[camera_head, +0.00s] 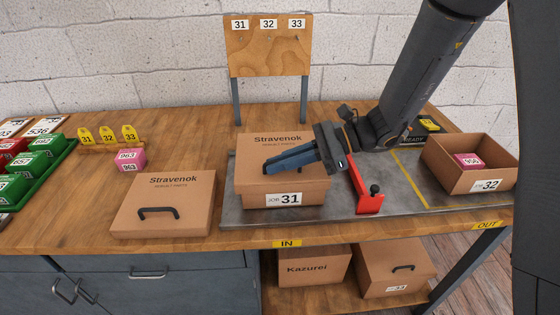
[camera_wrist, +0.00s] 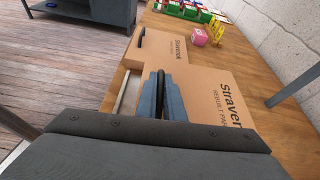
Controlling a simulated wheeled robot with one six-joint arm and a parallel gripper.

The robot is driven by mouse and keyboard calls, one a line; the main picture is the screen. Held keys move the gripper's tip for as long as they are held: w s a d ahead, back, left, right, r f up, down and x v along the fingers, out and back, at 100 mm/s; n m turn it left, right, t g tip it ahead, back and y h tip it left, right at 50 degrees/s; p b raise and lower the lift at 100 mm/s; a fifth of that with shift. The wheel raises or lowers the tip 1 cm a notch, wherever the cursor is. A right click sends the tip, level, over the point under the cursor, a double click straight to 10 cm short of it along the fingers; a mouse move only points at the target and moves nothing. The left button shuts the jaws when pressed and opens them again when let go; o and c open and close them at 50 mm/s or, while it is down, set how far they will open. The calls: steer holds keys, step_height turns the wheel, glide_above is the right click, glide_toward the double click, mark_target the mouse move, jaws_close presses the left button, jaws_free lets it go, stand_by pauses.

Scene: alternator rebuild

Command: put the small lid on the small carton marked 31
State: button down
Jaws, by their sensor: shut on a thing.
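The small carton marked 31 (camera_head: 316,202) stands upright on the grey mat, its label facing front. The small lid (camera_head: 255,149), brown cardboard printed "Stravenok", lies over the carton's top. It appears level and lined up, but I cannot tell whether it is fully seated. My gripper (camera_head: 270,167) reaches in from the right, its blue-grey fingers shut on the lid's black handle. In the wrist view, my gripper (camera_wrist: 160,97) straddles the handle above the lid (camera_wrist: 206,88). The carton's inside is hidden.
Another "Stravenok" lid (camera_head: 183,196) with a black handle lies on the table at left. An open carton marked 32 (camera_head: 459,182) holds a pink box at right. A red stop (camera_head: 366,190) stands close right of carton 31.

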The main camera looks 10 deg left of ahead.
steer(key=shift+f, duration=0.15)
steer(key=c, duration=1.9)
jaws_free()
steer(key=shift+o, duration=0.2)
